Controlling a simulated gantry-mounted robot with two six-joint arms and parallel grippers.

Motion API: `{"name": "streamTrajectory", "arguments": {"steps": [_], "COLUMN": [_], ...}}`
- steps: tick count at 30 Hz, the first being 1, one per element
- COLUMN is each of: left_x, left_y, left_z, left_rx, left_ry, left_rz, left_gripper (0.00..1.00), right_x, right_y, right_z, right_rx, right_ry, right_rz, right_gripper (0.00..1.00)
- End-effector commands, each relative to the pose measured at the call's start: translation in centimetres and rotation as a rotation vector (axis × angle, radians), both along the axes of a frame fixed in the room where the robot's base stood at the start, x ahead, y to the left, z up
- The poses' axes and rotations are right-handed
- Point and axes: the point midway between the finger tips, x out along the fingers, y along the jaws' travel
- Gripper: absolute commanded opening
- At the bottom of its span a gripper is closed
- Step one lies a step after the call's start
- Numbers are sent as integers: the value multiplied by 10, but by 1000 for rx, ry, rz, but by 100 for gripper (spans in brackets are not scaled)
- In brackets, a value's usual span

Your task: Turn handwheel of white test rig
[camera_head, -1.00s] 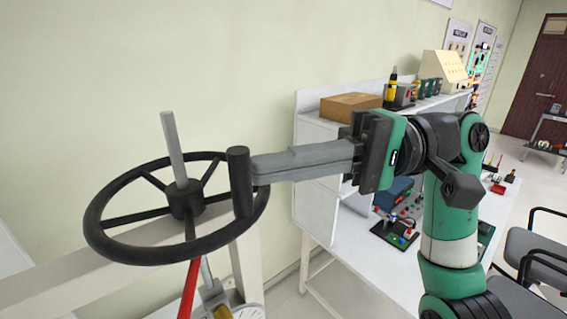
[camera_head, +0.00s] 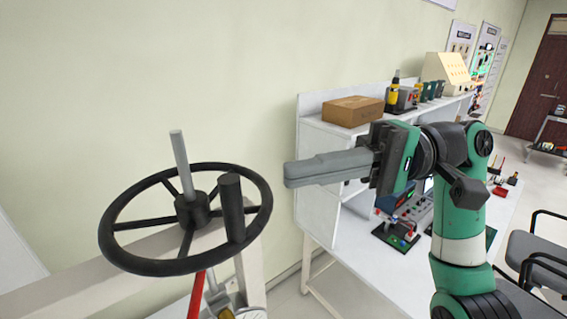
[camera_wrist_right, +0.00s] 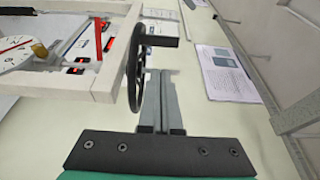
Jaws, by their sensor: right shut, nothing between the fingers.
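The black handwheel (camera_head: 188,266) sits on the white test rig's frame (camera_head: 150,262), with a grey shaft (camera_head: 181,165) rising from its hub. Its upright black knob (camera_head: 232,208) is on the near right part of the rim. My right gripper (camera_head: 290,175) is shut and empty, to the right of the wheel and apart from the knob. In the right wrist view, the shut fingers (camera_wrist_right: 160,78) point toward the wheel (camera_wrist_right: 135,65), seen edge-on, and its knob (camera_wrist_right: 160,41) sticks out to the right. My left gripper is not in view.
A white bench (camera_head: 345,262) with a cardboard box (camera_head: 352,111) and electrical gear on it stands behind my right arm. A red bar (camera_head: 196,296) and part of a gauge (camera_head: 252,312) are below the wheel. Chairs (camera_head: 535,262) stand at the far right.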

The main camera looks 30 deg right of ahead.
Motion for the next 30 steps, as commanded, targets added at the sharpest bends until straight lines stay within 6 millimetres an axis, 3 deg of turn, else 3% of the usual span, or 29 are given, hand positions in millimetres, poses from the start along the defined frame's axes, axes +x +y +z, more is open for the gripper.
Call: {"name": "streamTrajectory", "arguments": {"steps": [6, 12, 25, 28, 30], "left_x": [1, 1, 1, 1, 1], "left_y": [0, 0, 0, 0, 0], "left_z": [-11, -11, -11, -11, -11], "left_rx": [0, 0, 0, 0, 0], "left_ry": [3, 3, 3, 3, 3], "left_rz": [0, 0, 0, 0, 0], "left_gripper": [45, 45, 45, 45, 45], "right_x": [-24, -35, -37, -37, -35], "right_y": [-53, -79, -82, -82, -83], "right_z": [-2, -2, -1, -1, 0], "right_rx": [-1, -1, 5, 38, 86], "right_ry": [-3, -3, 22, 162, 345], "right_rz": [-4, -1, 0, -1, -9], "right_gripper": [0, 0, 0, 0, 0]}}
